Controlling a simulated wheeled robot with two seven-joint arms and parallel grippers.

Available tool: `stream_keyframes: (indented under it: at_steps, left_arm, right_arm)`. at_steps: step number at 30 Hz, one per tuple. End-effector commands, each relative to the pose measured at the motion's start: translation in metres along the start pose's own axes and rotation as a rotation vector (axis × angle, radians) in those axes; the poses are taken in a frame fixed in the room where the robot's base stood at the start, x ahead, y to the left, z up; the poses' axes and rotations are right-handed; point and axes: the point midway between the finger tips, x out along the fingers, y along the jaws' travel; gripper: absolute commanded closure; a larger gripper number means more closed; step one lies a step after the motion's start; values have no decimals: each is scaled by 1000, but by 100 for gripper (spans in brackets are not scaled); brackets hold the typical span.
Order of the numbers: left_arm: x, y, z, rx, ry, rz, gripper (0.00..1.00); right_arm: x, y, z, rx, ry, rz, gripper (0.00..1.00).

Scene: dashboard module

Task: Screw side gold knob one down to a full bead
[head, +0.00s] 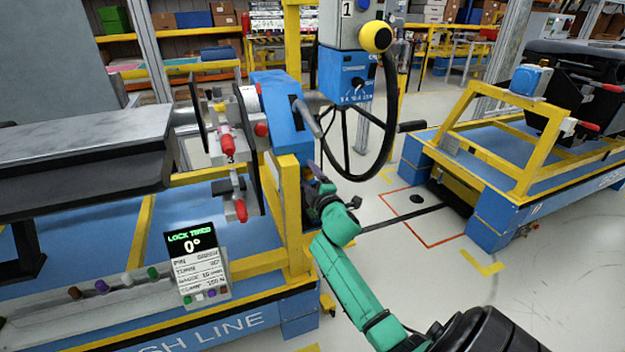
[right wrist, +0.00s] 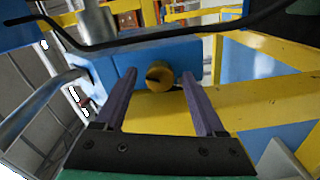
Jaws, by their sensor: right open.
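A round gold knob (right wrist: 159,76) sticks out of the blue housing (right wrist: 130,58) in the right wrist view. My right gripper (right wrist: 157,80) is open, with its two purple fingers pointing toward the knob, one on each side of it in the picture. I cannot tell whether the fingertips reach past it, and no contact is visible. In the head view my right gripper (head: 314,182) is beside the yellow post, below the blue housing (head: 280,112); the gold knob cannot be made out there. My left gripper is not in view.
A black steering wheel (head: 391,105) stands just above and right of my right gripper. A display (head: 197,262) reading 0° stands at the front of the blue bench, near a tray with several coloured knobs. Red-handled clamps (head: 228,146) are at left.

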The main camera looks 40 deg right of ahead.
Motion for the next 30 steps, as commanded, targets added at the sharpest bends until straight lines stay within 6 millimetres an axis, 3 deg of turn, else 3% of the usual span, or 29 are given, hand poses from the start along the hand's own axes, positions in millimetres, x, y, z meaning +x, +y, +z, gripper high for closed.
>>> stream_keyframes:
  at_steps: [5, 15, 18, 22, 30]
  left_arm:
    - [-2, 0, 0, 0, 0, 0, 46]
    - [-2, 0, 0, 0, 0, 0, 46]
    - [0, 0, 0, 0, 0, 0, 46]
    - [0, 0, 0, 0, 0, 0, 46]
    - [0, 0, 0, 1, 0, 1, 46]
  right_arm:
    - [-19, -1, 0, 0, 0, -2, 28]
    - [-112, -3, 1, 2, -2, -4, 28]
    - [-132, -2, 1, 2, -3, -4, 28]
    - [-144, -1, 0, 1, -1, -1, 28]
    - [-145, 0, 0, 0, 0, 0, 28]
